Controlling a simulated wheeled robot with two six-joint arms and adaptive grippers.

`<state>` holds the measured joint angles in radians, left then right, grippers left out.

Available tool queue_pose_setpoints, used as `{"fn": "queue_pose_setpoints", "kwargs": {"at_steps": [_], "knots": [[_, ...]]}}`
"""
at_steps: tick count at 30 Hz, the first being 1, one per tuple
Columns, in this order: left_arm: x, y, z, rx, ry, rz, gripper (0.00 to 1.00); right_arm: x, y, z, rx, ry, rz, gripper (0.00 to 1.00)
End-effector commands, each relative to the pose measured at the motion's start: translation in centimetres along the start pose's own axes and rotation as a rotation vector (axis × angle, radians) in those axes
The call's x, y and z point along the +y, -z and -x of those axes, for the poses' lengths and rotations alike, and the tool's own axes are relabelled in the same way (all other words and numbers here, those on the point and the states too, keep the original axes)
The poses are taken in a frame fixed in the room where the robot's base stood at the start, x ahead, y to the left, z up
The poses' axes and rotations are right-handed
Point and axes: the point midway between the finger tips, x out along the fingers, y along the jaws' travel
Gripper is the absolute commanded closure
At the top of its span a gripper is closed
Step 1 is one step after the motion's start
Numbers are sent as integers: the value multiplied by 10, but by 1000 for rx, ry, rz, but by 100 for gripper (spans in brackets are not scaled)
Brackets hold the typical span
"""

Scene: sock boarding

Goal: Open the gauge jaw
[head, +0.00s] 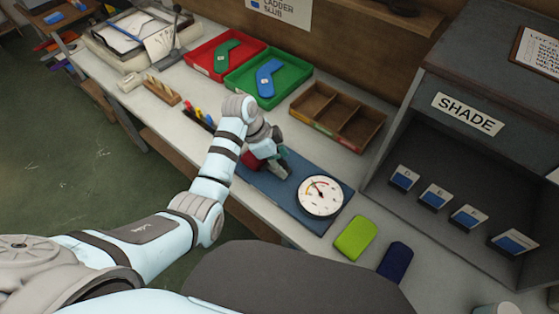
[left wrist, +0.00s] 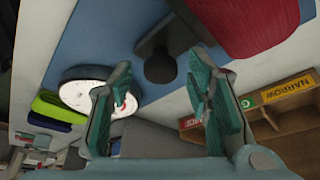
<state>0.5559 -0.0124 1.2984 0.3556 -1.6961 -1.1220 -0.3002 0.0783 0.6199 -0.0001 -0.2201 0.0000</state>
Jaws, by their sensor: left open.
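The gauge's round white dial (head: 320,196) lies on the blue mat (head: 340,222), toward its right end. In the left wrist view the dial (left wrist: 72,94) is partly hidden behind a finger. A dark knob on a block (left wrist: 160,66) shows between and beyond the fingertips; I cannot tell whether they touch it. A red rounded part (left wrist: 255,25) is beside it, and in the head view it (head: 249,160) is mostly hidden by my wrist. My left gripper (head: 277,168) is open over the mat, left of the dial. It looks empty in the left wrist view (left wrist: 165,85).
A green sock-like piece (head: 355,238) and a navy one (head: 395,262) lie right of the mat. Behind stand a wooden divided tray (head: 352,142), a green tray (head: 303,80) and a red tray (head: 196,62). A grey shelf signed SHADE (head: 468,114) bounds the right side.

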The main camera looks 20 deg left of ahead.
Motion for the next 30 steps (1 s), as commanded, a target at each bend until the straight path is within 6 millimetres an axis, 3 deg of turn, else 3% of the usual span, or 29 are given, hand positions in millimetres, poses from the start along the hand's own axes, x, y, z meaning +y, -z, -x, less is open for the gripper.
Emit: {"fn": "queue_pose_setpoints", "kwargs": {"at_steps": [3,11,19,26,30], "knots": [[0,0,1,0,0,0,58,0,0,0,0,0,0,60],[0,0,1,0,0,0,100,1,0,0,0,-1,1,60],[2,3,1,1,-1,0,100,2,0,4,0,-2,1,60],[27,26,-5,1,-6,1,100,4,3,31,0,-2,1,60],[30,28,-10,1,-1,1,100,4,3,32,0,-2,1,60]]}}
